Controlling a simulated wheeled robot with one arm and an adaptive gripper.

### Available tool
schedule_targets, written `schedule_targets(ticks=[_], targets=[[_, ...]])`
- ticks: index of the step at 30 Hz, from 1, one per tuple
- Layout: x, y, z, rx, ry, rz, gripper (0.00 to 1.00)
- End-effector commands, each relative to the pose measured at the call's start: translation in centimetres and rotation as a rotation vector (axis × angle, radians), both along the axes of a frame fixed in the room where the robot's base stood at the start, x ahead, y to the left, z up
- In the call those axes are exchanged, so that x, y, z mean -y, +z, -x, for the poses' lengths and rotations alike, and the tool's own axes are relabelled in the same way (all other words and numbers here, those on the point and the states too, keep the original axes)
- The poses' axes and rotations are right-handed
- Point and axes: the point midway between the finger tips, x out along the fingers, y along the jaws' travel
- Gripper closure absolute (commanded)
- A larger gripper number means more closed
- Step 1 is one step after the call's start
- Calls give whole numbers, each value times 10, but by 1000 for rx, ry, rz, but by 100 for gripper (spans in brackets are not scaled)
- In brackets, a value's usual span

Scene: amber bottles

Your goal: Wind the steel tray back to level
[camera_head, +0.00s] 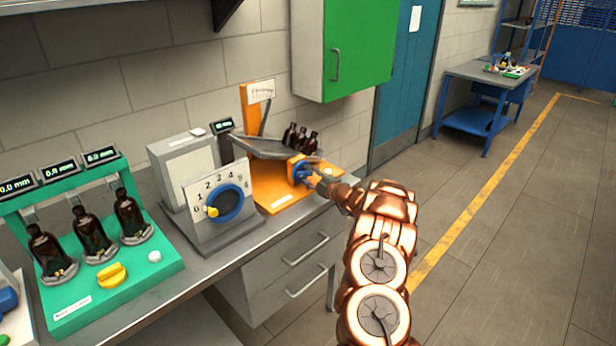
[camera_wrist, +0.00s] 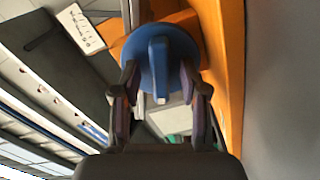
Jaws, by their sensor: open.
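The steel tray (camera_head: 262,146) is on the orange stand (camera_head: 285,198) and looks tilted, lower toward the right. Several amber bottles (camera_head: 301,137) stand together at its right end. A blue knob (camera_head: 299,171) with a raised grip bar is on the stand's front, below the tray. My gripper (camera_head: 310,178) is at this knob. In the wrist view the knob (camera_wrist: 157,52) is straight ahead, and my open gripper (camera_wrist: 160,92) has one finger on each side of its bar. Contact with the bar cannot be told.
A grey box with a numbered dial (camera_head: 229,205) stands left of the stand. Farther left is a green rack (camera_head: 150,285) with three bottles and a yellow knob (camera_head: 112,275). A green cabinet (camera_head: 345,45) hangs above. The floor at right is clear.

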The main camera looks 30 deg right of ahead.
Motion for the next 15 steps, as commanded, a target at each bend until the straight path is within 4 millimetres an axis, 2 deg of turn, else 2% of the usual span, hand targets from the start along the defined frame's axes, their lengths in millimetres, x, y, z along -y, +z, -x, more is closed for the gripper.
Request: schedule_targets(ticks=[2,12,15], targets=[[0,0,0,0,0,0,62],[0,0,0,-1,0,0,98],[0,0,0,-1,0,0,100]])
